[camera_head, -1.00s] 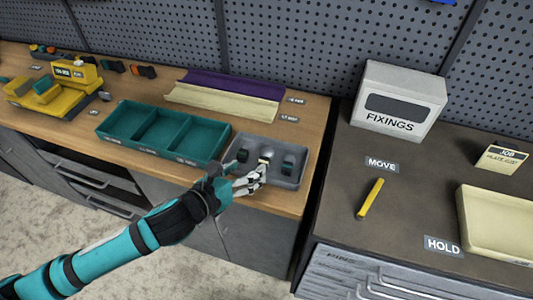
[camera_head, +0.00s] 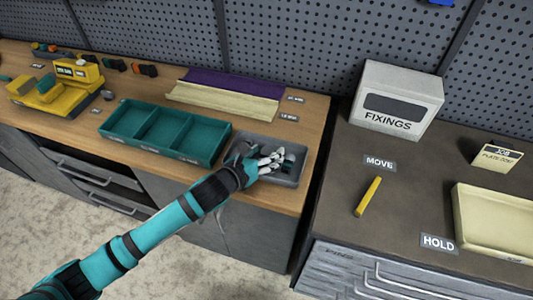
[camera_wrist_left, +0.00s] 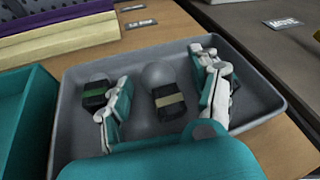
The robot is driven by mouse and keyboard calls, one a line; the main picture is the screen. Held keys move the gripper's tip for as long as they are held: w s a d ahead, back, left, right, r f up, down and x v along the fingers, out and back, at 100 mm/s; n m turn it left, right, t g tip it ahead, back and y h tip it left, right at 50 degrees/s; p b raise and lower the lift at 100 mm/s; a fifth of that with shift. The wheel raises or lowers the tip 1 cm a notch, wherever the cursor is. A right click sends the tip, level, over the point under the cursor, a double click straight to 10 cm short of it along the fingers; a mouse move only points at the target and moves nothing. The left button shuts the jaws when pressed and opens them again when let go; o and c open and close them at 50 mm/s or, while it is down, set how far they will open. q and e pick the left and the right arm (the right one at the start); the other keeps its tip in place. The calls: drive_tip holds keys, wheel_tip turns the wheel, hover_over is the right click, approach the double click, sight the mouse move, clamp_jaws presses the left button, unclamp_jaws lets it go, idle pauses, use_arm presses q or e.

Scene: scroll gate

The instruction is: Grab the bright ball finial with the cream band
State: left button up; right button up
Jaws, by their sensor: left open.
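The bright ball finial (camera_wrist_left: 159,76) has a smooth light grey ball and a dark base with a cream band (camera_wrist_left: 170,101). It lies in the grey tray (camera_wrist_left: 70,128), which also shows in the head view (camera_head: 282,181). My left gripper (camera_wrist_left: 165,80) is open, with one finger on each side of this finial and gaps visible between. In the head view my left gripper (camera_head: 266,163) is over the tray and hides the finial. Another dark finial with a green band (camera_wrist_left: 96,92) lies left of the left finger. My right gripper is not in view.
A teal compartment tray (camera_head: 165,132) stands left of the grey tray. Purple and cream strips (camera_head: 225,97) lie behind. The grey tray's walls surround the gripper closely. A dark bench to the right holds a FIXINGS box (camera_head: 398,100), a yellow bar (camera_head: 368,196) and a cream tray (camera_head: 460,218).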

use_arm(q)
drive_tip(key=shift+s+f, duration=0.1)
drive_tip(key=shift+f, duration=0.05)
drive_tip(key=shift+c, duration=0.5)
clamp_jaws()
